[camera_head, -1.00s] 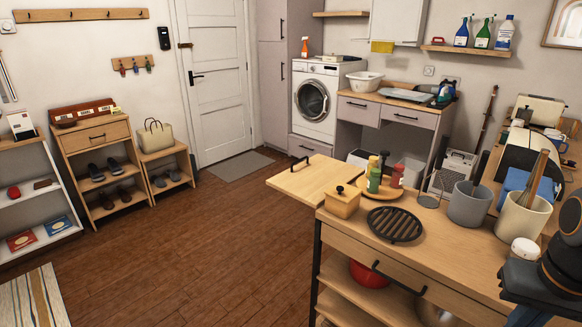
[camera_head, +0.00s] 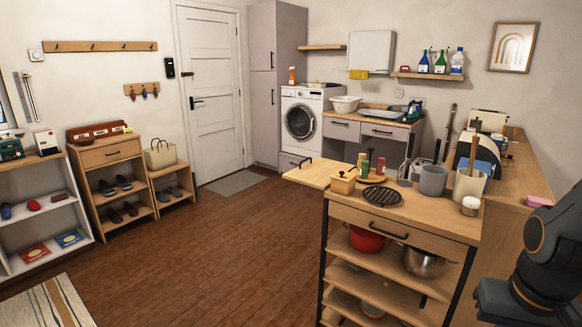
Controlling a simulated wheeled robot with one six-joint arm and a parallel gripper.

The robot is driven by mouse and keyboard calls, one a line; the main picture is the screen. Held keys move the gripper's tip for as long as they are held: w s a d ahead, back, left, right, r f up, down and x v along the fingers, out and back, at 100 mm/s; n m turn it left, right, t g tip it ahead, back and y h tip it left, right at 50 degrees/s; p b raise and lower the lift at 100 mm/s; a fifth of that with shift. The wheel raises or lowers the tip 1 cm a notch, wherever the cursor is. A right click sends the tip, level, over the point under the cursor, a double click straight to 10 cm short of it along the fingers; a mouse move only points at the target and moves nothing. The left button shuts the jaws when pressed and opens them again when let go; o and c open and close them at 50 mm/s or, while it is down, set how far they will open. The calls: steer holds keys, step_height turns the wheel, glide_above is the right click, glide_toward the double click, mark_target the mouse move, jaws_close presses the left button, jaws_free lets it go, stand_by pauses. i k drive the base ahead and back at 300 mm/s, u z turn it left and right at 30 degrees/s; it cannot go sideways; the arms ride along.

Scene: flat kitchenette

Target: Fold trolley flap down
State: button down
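The trolley (camera_head: 345,208) stands right of centre, with a wooden top, a drawer and open shelves. Its flap (camera_head: 312,174) is raised level with the top and sticks out from the far left end. A wooden box with a knob (camera_head: 343,182) stands on the top close to the flap's inner edge. My dark arm shows at the lower right, to the right of the trolley. My gripper's fingers cannot be made out in this view, and the arm is well away from the flap.
On the trolley top are bottles (camera_head: 364,164), a black trivet (camera_head: 382,195), a grey pot (camera_head: 433,180) and a cream utensil crock (camera_head: 467,188). A counter (camera_head: 520,180) runs along the trolley's right. Open wooden floor (camera_head: 210,250) lies left of the trolley.

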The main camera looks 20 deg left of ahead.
mark_target(315, 173)
steer(key=u, duration=0.65)
steer(key=i, duration=0.55)
steer(key=u, duration=1.35)
steer(key=i, duration=1.8)
steer(key=z, duration=1.05)
steer(key=i, duration=0.85)
steer(key=z, duration=0.9)
